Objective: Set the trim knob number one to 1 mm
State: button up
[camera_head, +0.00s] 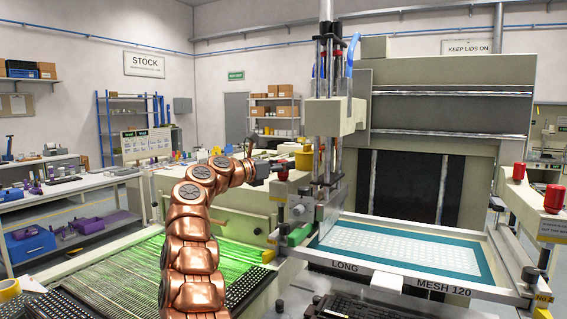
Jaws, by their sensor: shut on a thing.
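My copper arm reaches up from the lower middle and bends right to my dark gripper (272,167) at the side of the printing machine. The gripper is shut on a small knob with red on it (283,176), mostly hidden by the jaws. I cannot read any number or scale on it, so its setting does not show. A round grey knob (298,209) sits lower on the machine, apart from the gripper. A yellow part (303,160) is just right of the gripper.
The screen frame (400,282), marked LONG and MESH 120, lies right of the arm. A green part (299,235) sticks out below the grey knob. A green-lit conveyor bed (110,270) is at left.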

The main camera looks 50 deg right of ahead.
jog(key=shift+a+r, duration=0.1)
jog(key=o, duration=1.2)
jog(key=shift+w+a, duration=0.3)
jog(key=shift+a, duration=1.65)
jog(key=shift+w+a, duration=0.3)
jog(key=shift+a, duration=1.7)
jog(key=shift+w+a, duration=0.3)
jog(key=shift+a, duration=1.65)
